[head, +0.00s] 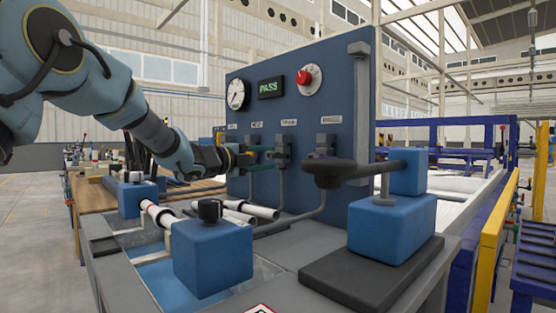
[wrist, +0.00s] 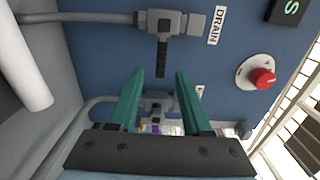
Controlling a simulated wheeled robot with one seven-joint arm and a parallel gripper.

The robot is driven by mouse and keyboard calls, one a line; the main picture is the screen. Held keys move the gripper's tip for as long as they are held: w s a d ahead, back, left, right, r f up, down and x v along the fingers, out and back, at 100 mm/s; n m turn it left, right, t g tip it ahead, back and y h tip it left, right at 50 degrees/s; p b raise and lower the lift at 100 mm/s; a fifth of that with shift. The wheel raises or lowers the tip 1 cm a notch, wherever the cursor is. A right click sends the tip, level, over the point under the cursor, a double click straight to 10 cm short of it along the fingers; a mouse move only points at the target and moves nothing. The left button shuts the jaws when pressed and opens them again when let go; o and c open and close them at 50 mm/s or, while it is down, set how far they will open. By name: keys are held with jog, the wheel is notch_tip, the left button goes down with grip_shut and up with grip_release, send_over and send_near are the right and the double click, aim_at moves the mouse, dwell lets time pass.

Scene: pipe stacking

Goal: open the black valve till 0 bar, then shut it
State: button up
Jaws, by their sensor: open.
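In the wrist view, a grey valve with a black handle (wrist: 163,56) sits beside the DRAIN label on the blue panel. The handle points down in that picture. My gripper (wrist: 160,75) is open, and its two teal fingers stand either side of the handle's lower end in the picture. I cannot tell how deep they reach or whether they touch it. In the head view my gripper (head: 265,158) is near the valves low on the panel (head: 345,75). The round pressure gauge (head: 237,94) is too small to read.
A display (head: 271,88) reads PASS in green, next to a red knob (head: 304,77). Another valve (head: 325,146) is to the right on the panel. Blue blocks (head: 212,258), white pipes (head: 240,217) and a dark round-ended lever (head: 335,173) stand in front.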

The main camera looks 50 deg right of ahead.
jog(key=a, duration=0.4)
jog(key=shift+w+a, duration=0.1)
dwell(0.5)
